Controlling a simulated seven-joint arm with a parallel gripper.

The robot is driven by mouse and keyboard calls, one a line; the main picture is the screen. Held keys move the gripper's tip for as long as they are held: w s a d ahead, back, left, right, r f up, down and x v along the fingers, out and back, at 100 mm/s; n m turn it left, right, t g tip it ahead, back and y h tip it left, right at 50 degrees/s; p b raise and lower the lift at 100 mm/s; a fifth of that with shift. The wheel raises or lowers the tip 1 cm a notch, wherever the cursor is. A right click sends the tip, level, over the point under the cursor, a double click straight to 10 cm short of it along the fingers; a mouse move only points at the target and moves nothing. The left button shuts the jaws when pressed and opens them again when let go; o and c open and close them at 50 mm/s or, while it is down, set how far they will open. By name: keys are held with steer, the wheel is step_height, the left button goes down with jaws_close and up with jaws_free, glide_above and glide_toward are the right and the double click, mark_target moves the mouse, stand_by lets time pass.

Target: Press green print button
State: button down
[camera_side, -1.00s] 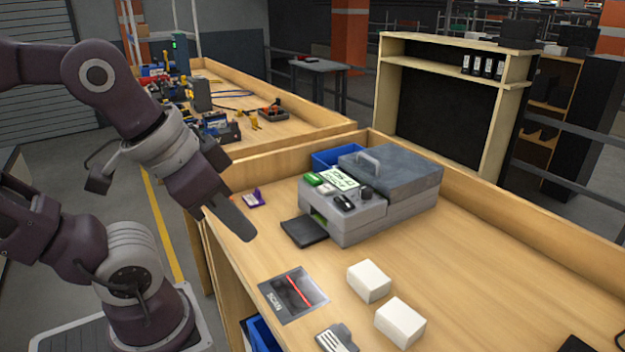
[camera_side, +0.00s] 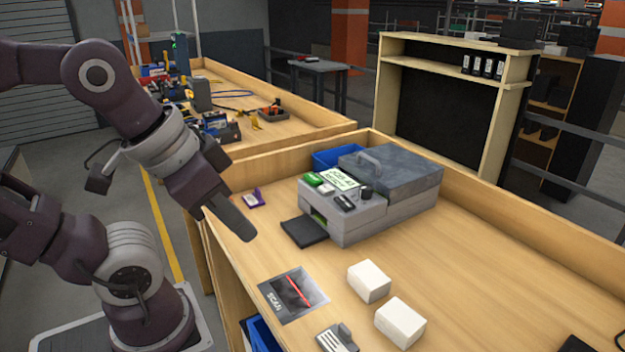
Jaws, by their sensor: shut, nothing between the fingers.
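The grey printer (camera_side: 345,220) stands on the wooden workbench, with a hinged-looking dark grey lid and handle at its back right. The green print button (camera_side: 314,179) is on the top left of its front panel, beside a small lit display (camera_side: 339,179). A dark tray (camera_side: 303,232) sticks out at the printer's front left. My gripper (camera_side: 244,232) is shut and empty. It hangs in the air over the bench's left edge, left of and lower in the picture than the green button, apart from the printer.
Two white boxes (camera_side: 369,281) (camera_side: 400,322) lie in front of the printer. A scan plate (camera_side: 293,295) with a red line is set in the bench. A purple item (camera_side: 253,198) lies near the left edge. A blue bin (camera_side: 338,158) stands behind the printer.

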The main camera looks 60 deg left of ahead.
steer(key=shift+w, duration=0.1)
steer(key=w+r+n+g+h, duration=0.1)
steer(key=w+r+n+h, duration=0.1)
steer(key=w+n, duration=0.55)
steer(key=n+t+h, duration=0.2)
steer(key=n+t, duration=0.2)
steer(key=n, duration=1.1)
glide_above(309, 177)
steer(key=shift+f, duration=4.35)
